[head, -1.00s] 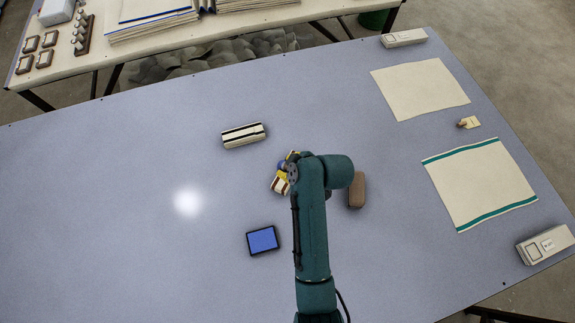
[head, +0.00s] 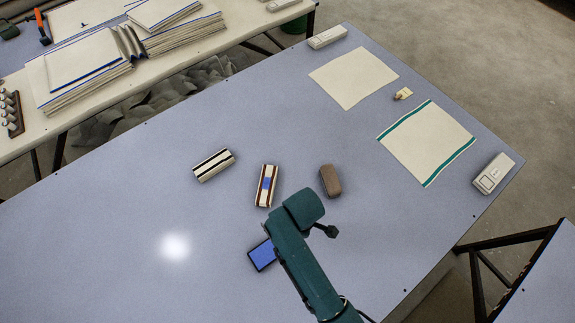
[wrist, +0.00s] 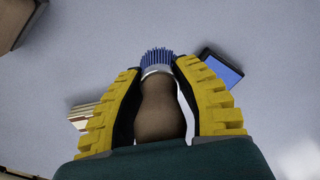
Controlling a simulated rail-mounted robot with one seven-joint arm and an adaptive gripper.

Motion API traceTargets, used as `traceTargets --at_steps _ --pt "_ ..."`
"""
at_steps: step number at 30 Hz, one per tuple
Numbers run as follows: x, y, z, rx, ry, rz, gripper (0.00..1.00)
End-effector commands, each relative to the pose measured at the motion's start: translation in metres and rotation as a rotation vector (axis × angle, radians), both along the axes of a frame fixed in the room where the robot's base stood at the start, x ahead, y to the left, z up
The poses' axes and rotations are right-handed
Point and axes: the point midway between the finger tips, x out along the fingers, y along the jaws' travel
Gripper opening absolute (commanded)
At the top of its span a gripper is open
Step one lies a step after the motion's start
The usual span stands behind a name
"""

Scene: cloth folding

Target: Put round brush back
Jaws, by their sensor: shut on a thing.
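The round brush (wrist: 159,105) has a bulging brown handle, a pale collar and blue bristles. In the wrist view my gripper (wrist: 157,72) has its two yellow, ridged fingers closed on either side of it, with the bristles pointing away from the wrist. The brush hangs over the blue-grey table. In the head view my arm hides the gripper and the brush. A dark-framed blue pad (head: 262,255) lies partly behind my arm; it also shows right of the bristles in the wrist view (wrist: 222,68).
A striped block with a blue patch (head: 266,185) lies between a black-striped block (head: 213,165) and a brown block (head: 330,181). Two cloths, one plain (head: 353,78) and one green-edged (head: 427,142), lie toward the right. The table's left part is clear.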

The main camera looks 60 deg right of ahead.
Motion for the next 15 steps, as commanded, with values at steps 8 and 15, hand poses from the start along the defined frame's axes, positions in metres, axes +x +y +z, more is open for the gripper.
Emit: traceTargets --at_steps 8,15 --pt "0.002 0.000 -0.054 -0.006 0.020 0.000 0.00" --pt "0.002 0.000 -0.086 -0.005 0.016 0.000 0.00"
